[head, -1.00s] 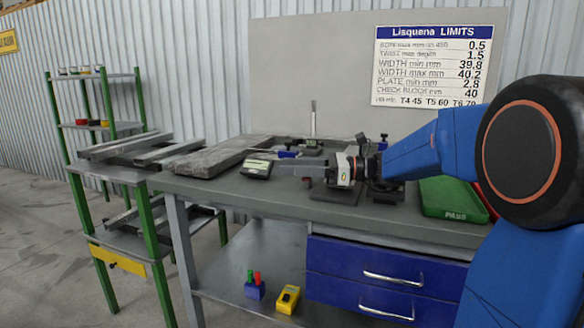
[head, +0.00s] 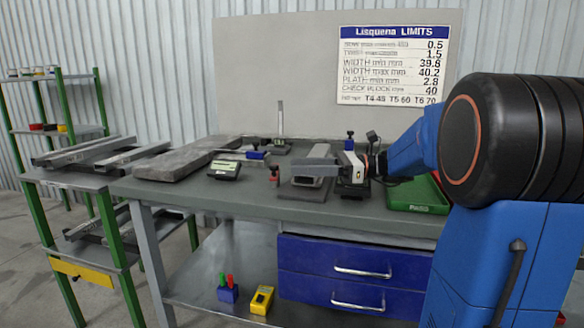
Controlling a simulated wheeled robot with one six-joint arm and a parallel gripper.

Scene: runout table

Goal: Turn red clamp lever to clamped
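My gripper (head: 308,161) reaches in from the right above the bench, its grey fingers pointing left. They are seen side-on, so I cannot tell whether they are apart. A small red piece (head: 274,174) stands on the bench left of a grey channel-like part (head: 305,187), below and left of the fingertips and apart from them. It may be the red clamp lever, but it is too small to be sure. A dark fixture (head: 352,190) sits under my gripper's body, which partly hides it. No lever position can be read.
The bench (head: 240,196) carries a display unit (head: 224,169), a long grey bar (head: 185,160), a blue-handled tool (head: 256,155), an upright post (head: 280,120) and a green tray (head: 418,198). A limits sign (head: 395,64) hangs behind. Blue drawers (head: 345,255) are below.

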